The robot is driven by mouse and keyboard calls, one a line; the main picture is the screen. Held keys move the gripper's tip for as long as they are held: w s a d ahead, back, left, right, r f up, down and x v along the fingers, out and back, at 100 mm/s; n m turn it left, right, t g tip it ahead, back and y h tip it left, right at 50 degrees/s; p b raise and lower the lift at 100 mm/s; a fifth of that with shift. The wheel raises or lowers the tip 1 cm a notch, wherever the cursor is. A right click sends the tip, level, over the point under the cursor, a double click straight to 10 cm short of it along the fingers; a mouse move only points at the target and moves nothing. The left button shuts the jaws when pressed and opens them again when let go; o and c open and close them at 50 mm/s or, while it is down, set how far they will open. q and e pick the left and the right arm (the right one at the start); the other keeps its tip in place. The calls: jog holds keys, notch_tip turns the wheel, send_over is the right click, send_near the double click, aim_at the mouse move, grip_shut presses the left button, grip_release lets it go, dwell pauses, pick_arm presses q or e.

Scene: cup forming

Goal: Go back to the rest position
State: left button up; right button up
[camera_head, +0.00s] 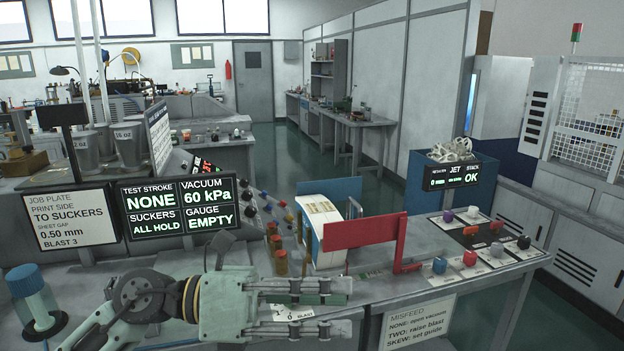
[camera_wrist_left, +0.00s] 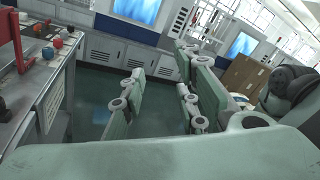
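My left gripper (camera_head: 340,308) reaches in from the left along the front of the machine bench (camera_head: 420,282). Its two fingers point right and stand apart with nothing between them. In the left wrist view my left gripper (camera_wrist_left: 160,70) also shows spread, empty fingers, with floor and cabinets beyond. A small dial card marked BLAST (camera_head: 293,313) shows between the fingers in the head view. My right gripper is in neither view.
A red plate (camera_head: 362,232) and brass posts (camera_head: 280,262) stand behind the gripper. Coloured knobs (camera_head: 470,258) are to the right. A blue-capped jar (camera_head: 34,300) is at the left, near my arm. Screens (camera_head: 180,208) read NONE and 60 kPa. Green floor (camera_head: 560,310) is clear at the right.

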pick_arm(q)
jog(key=w+a+r+n+t, duration=0.2)
jog(key=w+a+n+t, duration=0.1)
jog(key=n+t, duration=0.65)
jog(key=w+a+r+n+t, duration=0.2)
jog(key=w+a+n+t, duration=0.15)
jog(key=n+t, duration=0.6)
jog(key=w+a+f+n+g+y, duration=0.1)
jog(key=a+f+n+y, duration=0.65)
jog(key=f+n, duration=0.2)
jog(key=w+a+f+n+g+y, duration=0.1)
jog(key=a+f+n+y, duration=0.5)
jog(key=f+n+y, duration=0.4)
jog(key=s+a+f+n+g, duration=0.3)
jog(key=s+f+n+g, duration=0.3)
jog(key=s+f, duration=0.6)
jog(key=s+f+n+g, duration=0.2)
jog(key=s+f+g, duration=0.6)
jog(key=s+f, duration=0.55)
jog(key=s+f+g, duration=0.1)
jog(key=s+f, duration=0.1)
jog(key=f, duration=1.1)
jog(key=s+f, duration=0.2)
jog(key=f, duration=1.1)
jog(key=s+a+f+g, duration=0.1)
jog(key=s+a+f, duration=0.1)
jog(key=s+f, duration=1.2)
jog(key=shift+s+a+f+m, duration=0.2)
jog(key=shift+s+f+m, duration=0.2)
jog(key=shift+s, duration=0.8)
